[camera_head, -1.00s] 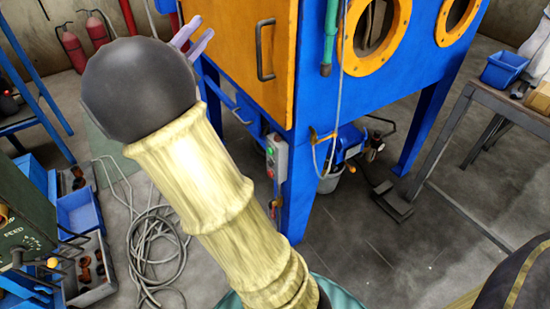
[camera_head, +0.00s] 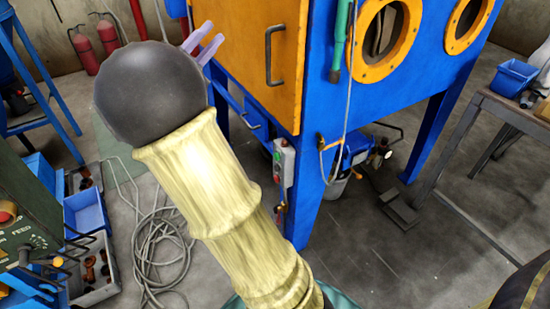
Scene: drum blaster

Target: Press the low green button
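The green button (camera_head: 277,155) is a small spot on a grey control box (camera_head: 284,164) on the front leg of the blue blasting cabinet (camera_head: 320,110). Red spots show below it on the same box. My arm, in a pale yellow sleeve, crosses the view left of the box and ends in a dark round wrist. My gripper (camera_head: 205,41) shows as two pale purple fingers past the wrist, in front of the orange door (camera_head: 250,60). The fingers stand apart with nothing visible between them. They are above and left of the button.
A grey hose (camera_head: 160,250) lies coiled on the floor at left, near blue bins (camera_head: 85,213). A green machine (camera_head: 25,215) stands at the left edge. A metal table (camera_head: 500,105) is at right. A pedal (camera_head: 398,208) sits on the floor right of the cabinet leg.

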